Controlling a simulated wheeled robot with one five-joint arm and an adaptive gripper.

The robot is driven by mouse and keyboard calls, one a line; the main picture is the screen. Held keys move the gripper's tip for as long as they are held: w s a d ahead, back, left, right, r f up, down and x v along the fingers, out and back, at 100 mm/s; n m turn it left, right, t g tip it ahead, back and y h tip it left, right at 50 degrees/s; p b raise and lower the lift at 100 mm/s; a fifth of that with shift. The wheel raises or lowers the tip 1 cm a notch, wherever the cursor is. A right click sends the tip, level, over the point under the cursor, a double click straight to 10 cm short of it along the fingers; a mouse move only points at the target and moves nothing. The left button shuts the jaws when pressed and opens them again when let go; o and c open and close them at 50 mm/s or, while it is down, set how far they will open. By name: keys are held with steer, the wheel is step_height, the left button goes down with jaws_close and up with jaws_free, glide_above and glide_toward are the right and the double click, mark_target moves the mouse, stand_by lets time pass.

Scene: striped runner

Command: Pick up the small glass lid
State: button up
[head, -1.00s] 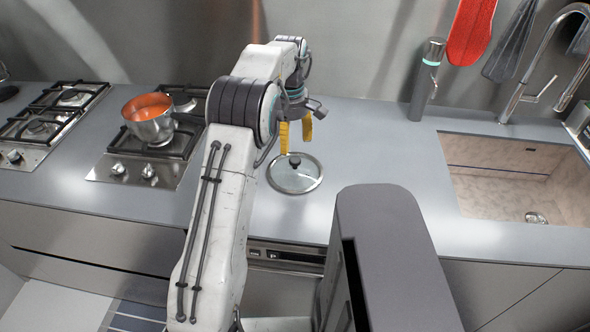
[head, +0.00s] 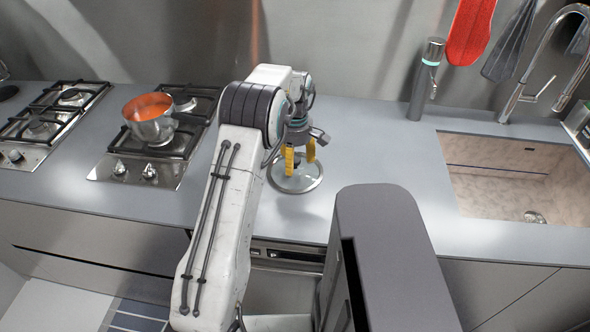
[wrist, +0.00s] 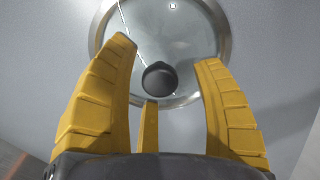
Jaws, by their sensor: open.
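The small glass lid (head: 300,181) lies flat on the grey counter, right of the near hob. It is a clear disc with a metal rim and a dark round knob. In the wrist view the lid (wrist: 190,30) is at the top and its knob (wrist: 159,78) is near the middle, between the yellow fingers. My gripper (head: 300,156) is open and empty, pointing down over the lid, and hides part of it in the head view. The open fingers of my gripper (wrist: 166,70) also show in the wrist view, on both sides of the knob. I cannot tell whether they touch the lid.
A pot (head: 152,121) with orange contents stands on the hob to the left. A sink (head: 510,168) with a tall tap is at the right. A grey bottle (head: 425,85) stands by the back wall. The counter (head: 375,150) right of the lid is clear.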

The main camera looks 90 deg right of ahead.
jaws_close()
stand_by(0.6)
